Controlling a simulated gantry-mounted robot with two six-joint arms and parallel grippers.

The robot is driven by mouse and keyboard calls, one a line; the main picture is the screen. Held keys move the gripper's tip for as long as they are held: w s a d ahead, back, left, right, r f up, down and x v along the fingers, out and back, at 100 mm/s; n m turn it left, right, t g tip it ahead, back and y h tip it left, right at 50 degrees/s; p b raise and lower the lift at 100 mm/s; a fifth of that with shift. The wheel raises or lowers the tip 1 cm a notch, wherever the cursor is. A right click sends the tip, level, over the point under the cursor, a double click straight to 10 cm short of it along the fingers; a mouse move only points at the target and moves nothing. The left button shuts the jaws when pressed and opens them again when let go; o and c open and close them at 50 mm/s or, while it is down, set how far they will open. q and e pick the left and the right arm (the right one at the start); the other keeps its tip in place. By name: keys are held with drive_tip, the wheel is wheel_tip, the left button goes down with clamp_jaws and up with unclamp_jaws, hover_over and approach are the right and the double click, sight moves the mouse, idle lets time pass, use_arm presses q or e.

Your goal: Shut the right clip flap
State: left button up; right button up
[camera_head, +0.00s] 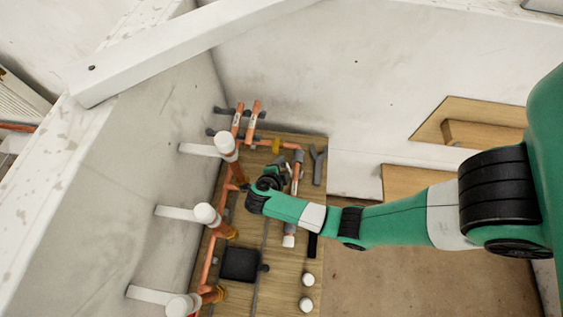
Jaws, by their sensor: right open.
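Two short copper pipes (254,117) stand at the back left of the wooden board, with small dark grey clip parts beside them. I cannot make out for sure which part is the right clip flap or how far it is turned. My right gripper (282,170) is at the end of the green arm, over the board and nearer to me than these pipes. It is open, small in view and partly hidden by its own wrist. It seems apart from the clips. My left gripper is out of view.
White-capped copper valves (205,214) line the left wall beside white brackets. The wooden board (240,294) carries a black square block (239,264), white caps (306,305) and a grey forked tool (318,165). Brown floor to the right is clear.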

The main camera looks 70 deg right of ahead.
clamp_jaws()
idle(0.4)
